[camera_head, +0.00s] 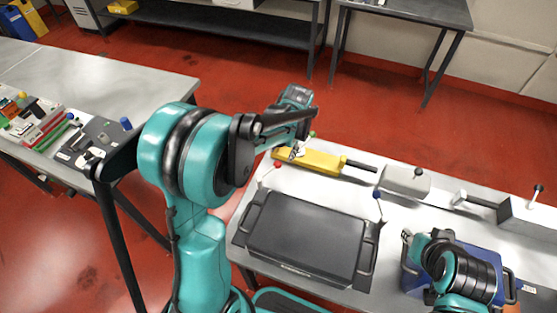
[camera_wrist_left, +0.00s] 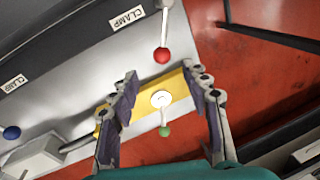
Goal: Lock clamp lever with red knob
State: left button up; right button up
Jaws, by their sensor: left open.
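The red knob (camera_wrist_left: 162,55) tops a pale clamp lever (camera_wrist_left: 164,25) beside a "CLAMP" label in the left wrist view. In the head view the red knob (camera_head: 277,164) is at the far left corner of a dark flat case (camera_head: 305,235). My left gripper (camera_wrist_left: 160,72) is open and empty, its two fingers spread either side of the red knob's line, with the knob just beyond the tips and not touched. In the head view my arm hides most of this gripper. My right gripper (camera_head: 410,238) is over a blue box (camera_head: 415,265); its jaws are unclear.
A yellow block (camera_head: 310,160) with a green-knobbed lever (camera_wrist_left: 165,131) lies beside the case, beneath the left fingers. A blue-knobbed lever (camera_head: 378,194) is at the case's right. A grey block (camera_head: 404,182) stands behind. Another bench (camera_head: 130,85) is at left.

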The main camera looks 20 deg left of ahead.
aim_at(278, 163)
pick_arm(q)
jog(key=f, duration=0.3)
jog(key=a+f+b, duration=0.1)
jog(key=f, duration=0.2)
jog(key=w+a+f+b, duration=0.1)
jog(key=f, duration=0.2)
jog(key=shift+r, duration=0.1)
grip_shut()
